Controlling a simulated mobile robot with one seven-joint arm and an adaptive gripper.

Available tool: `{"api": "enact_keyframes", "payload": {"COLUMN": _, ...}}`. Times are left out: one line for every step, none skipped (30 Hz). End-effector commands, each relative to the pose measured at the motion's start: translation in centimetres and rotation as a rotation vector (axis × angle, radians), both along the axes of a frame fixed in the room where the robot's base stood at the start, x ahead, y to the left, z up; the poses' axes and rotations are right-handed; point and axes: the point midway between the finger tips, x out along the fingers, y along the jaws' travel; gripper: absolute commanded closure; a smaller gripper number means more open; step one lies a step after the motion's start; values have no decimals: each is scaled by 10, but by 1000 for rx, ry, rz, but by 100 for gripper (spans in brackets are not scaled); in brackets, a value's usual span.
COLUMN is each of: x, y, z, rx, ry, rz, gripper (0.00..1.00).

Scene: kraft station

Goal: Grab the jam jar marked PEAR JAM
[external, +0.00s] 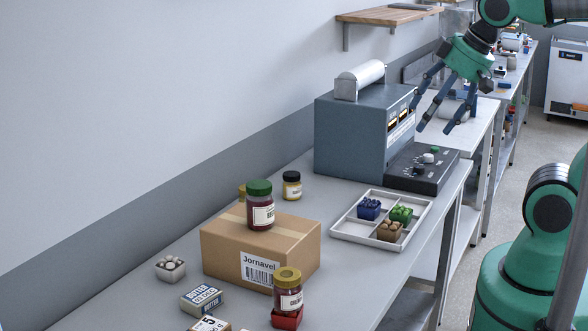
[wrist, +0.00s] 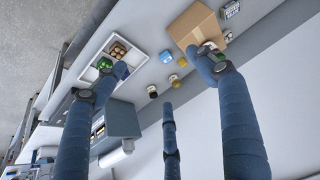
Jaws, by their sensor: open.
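No label reads clearly enough for me to tell which jar is PEAR JAM. A dark red jar with a green lid (external: 260,206) stands upright on the cardboard box (external: 238,250). A gold-lidded dark jar (external: 288,292) stands on a red block (external: 287,318) in front of the box. A small black-lidded jar (external: 292,187) stands behind the box, and a gold-lidded one (external: 241,191) is mostly hidden there. Small jars also show in the wrist view (wrist: 153,91). My gripper (external: 441,114) is open and empty, its fingers spread, high by the grey machine, away from the jars.
The grey machine (external: 350,138) and its black control panel (external: 421,168) stand at the back of the bench. A white divided tray (external: 347,227) holds small coloured containers. A butter box (external: 202,298) and a small white container (external: 170,268) lie at the front left.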

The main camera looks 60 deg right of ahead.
Motion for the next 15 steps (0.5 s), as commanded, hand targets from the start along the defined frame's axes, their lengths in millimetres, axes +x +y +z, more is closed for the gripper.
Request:
{"api": "enact_keyframes", "payload": {"x": 1, "y": 0, "z": 1, "rx": 0, "ry": 1, "rz": 0, "gripper": 29}}
{"api": "enact_keyframes", "payload": {"x": 2, "y": 0, "z": 2, "rx": 0, "ry": 2, "rz": 0, "gripper": 29}}
{"api": "enact_keyframes", "payload": {"x": 4, "y": 0, "z": 3, "rx": 0, "ry": 3, "rz": -1, "gripper": 29}}
{"api": "enact_keyframes", "payload": {"x": 6, "y": -1, "z": 5, "rx": 0, "ry": 5, "rz": -1, "gripper": 29}}
{"api": "enact_keyframes", "payload": {"x": 8, "y": -1, "z": 6, "rx": 0, "ry": 7, "rz": -1, "gripper": 29}}
{"api": "enact_keyframes", "payload": {"x": 11, "y": -1, "z": 8, "rx": -1, "ry": 11, "rz": -3, "gripper": 29}}
{"api": "enact_keyframes", "payload": {"x": 14, "y": -1, "z": 10, "rx": -1, "ry": 13, "rz": -3, "gripper": 29}}
{"api": "enact_keyframes", "payload": {"x": 18, "y": -2, "z": 12, "rx": -1, "ry": 16, "rz": -4, "gripper": 29}}
{"api": "enact_keyframes", "payload": {"x": 23, "y": -2, "z": 16, "rx": -1, "ry": 21, "rz": -4, "gripper": 29}}
{"api": "enact_keyframes", "payload": {"x": 28, "y": -3, "z": 19, "rx": -2, "ry": 25, "rz": -5, "gripper": 29}}
{"api": "enact_keyframes", "payload": {"x": 32, "y": -3, "z": 21, "rx": -3, "ry": 29, "rz": -6, "gripper": 29}}
{"api": "enact_keyframes", "payload": {"x": 39, "y": -4, "z": 25, "rx": -2, "ry": 35, "rz": -7, "gripper": 29}}
{"api": "enact_keyframes", "payload": {"x": 45, "y": -5, "z": 28, "rx": -2, "ry": 40, "rz": -8, "gripper": 29}}
{"api": "enact_keyframes", "payload": {"x": 51, "y": -5, "z": 31, "rx": -3, "ry": 45, "rz": -9, "gripper": 29}}
{"api": "enact_keyframes", "payload": {"x": 60, "y": -6, "z": 35, "rx": -3, "ry": 51, "rz": -11, "gripper": 29}}
